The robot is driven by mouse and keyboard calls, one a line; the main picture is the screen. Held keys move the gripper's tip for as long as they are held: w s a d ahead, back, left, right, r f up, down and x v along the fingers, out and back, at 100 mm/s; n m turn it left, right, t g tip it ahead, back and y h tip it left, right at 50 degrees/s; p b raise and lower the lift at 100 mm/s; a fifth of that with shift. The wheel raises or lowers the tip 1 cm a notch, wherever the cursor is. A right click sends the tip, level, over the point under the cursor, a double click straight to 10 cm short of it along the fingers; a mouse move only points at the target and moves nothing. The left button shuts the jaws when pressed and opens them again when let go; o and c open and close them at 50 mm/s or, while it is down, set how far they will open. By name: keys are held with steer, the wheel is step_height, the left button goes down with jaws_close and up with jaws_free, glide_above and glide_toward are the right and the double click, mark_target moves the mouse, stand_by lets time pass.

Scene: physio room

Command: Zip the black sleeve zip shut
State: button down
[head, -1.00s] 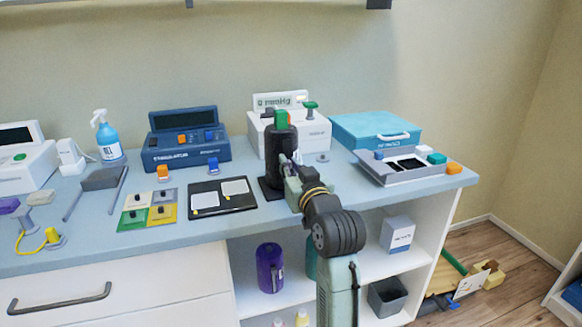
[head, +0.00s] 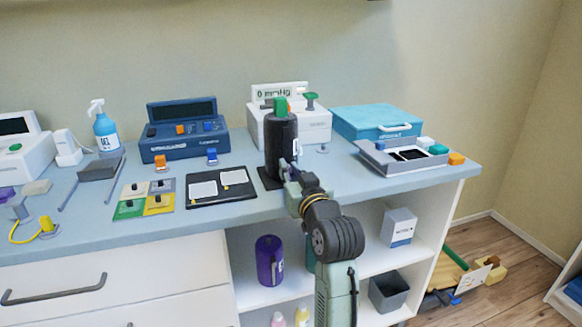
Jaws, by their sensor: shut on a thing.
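The black sleeve (head: 281,150) stands upright on the counter, with a green piece (head: 281,106) at its top. A light strip shows on its right side, but I cannot make out the zip's teeth. My gripper (head: 292,166) is at the lower right front of the sleeve, shut on a small part there, which I take to be the zip pull. The fingertips and the pull are mostly hidden by my own arm.
A white mmHg device (head: 312,125) stands behind the sleeve. A black board with two white cards (head: 232,203) lies to the left. A grey tray (head: 372,160) and a teal case (head: 368,120) are at the right. An open shelf is below the counter.

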steer(key=shift+f, duration=0.2)
steer(key=c, duration=1.6)
jaws_free()
steer(key=shift+f, duration=0.2)
steer(key=v, duration=1.2)
steer(key=shift+r, duration=0.3)
